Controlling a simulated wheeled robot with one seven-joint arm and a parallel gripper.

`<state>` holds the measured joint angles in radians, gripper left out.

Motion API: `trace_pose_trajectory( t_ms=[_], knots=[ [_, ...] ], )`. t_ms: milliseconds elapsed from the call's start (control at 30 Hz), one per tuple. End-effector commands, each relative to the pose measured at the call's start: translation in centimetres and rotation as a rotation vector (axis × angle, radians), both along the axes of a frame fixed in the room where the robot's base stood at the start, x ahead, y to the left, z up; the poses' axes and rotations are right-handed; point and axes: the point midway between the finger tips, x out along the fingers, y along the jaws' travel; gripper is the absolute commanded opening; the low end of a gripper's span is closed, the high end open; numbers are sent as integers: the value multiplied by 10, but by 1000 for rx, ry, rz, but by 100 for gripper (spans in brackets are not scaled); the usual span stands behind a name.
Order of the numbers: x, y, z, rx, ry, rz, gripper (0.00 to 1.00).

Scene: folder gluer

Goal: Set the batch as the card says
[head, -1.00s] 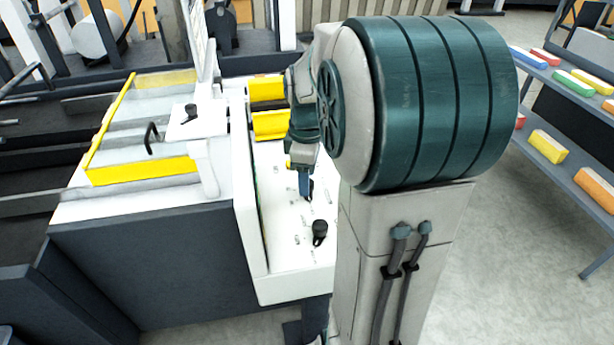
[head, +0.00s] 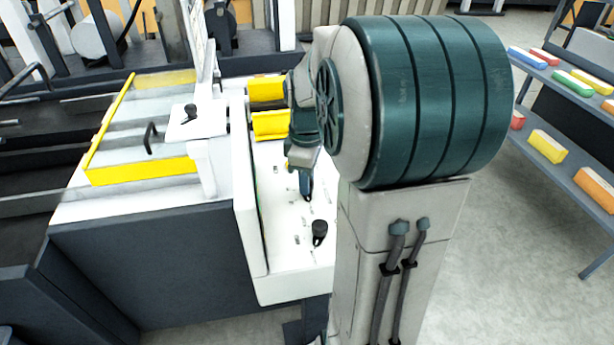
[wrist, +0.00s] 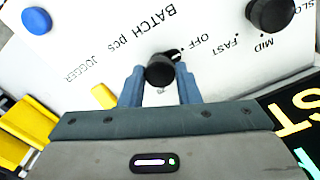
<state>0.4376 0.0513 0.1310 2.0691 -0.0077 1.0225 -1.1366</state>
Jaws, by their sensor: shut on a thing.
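My gripper (wrist: 159,82) has its two blue fingers on either side of a black knob (wrist: 159,70), shut on it, on the white control panel (wrist: 110,45). The knob's pointer is toward the upper right in the wrist view, near the printed "OFF". "BATCH pcs" is printed above the knob, with "JOGGER" to its left. In the head view my gripper (head: 306,193) is low at the panel (head: 285,270), and the gripped knob is largely hidden. A second black knob (wrist: 270,15) stands near "MID"; it also shows in the head view (head: 320,232). I cannot make out the card.
A blue button (wrist: 37,20) is on the panel. A black surface with yellow and green characters (wrist: 297,115) is at the lower right of the wrist view. Yellow parts (head: 270,124) stand behind the panel. A rack with coloured blocks (head: 570,150) is at the right, with open floor before it.

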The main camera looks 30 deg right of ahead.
Motion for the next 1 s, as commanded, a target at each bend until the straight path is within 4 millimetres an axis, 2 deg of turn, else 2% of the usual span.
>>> trace_pose_trajectory(
  t_ms=[267,1000],
  knots=[
    [1,0,1,-1,-3,-195,7],
    [1,0,1,0,-4,-898,7]
  ],
)
